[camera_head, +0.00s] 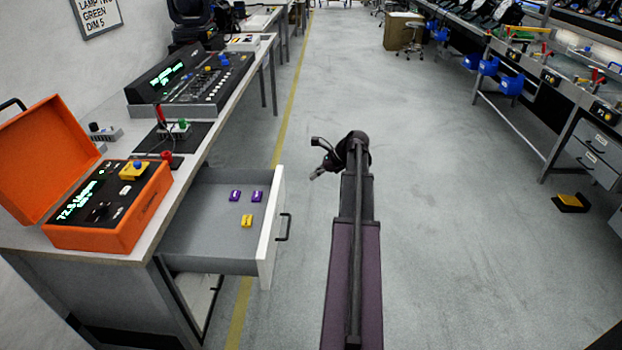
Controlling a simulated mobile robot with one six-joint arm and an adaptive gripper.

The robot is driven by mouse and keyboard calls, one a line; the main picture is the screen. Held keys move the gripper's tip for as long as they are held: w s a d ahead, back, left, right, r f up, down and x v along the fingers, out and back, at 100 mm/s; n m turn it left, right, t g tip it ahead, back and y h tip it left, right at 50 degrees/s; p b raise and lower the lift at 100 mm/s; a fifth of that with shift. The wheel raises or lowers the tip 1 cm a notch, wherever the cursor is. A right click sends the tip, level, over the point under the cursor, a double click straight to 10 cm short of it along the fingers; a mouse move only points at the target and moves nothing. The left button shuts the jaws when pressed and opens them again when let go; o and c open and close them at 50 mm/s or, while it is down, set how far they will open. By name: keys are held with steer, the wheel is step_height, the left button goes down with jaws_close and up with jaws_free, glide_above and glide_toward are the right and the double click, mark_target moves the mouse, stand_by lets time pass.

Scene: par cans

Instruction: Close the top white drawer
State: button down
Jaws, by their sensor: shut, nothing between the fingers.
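The top white drawer (270,236) stands pulled out from under the workbench on the left. Its white front carries a dark handle (285,228) on the side facing right. My gripper (316,175) is shut and empty. In the picture it is just right of the drawer's far front corner, with a visible gap. My arm reaches up from the bottom middle, to the right of the drawer.
An orange case (110,240) with its lid raised sits on the workbench (215,120) beside a black console (190,85). Grey floor (430,220) is clear right of my arm.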

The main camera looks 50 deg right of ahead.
mark_target(279, 192)
steer(key=b+x, duration=0.2)
steer(key=x, duration=0.1)
steer(key=r+b+x, duration=0.1)
steer(key=x, duration=0.3)
steer(key=w+a+b+x, duration=0.1)
steer(key=b+x, duration=0.1)
steer(key=x, duration=0.1)
steer(key=shift+w+b, duration=0.1)
steer(key=shift+b, duration=0.2)
steer(key=shift+w+a, duration=0.5)
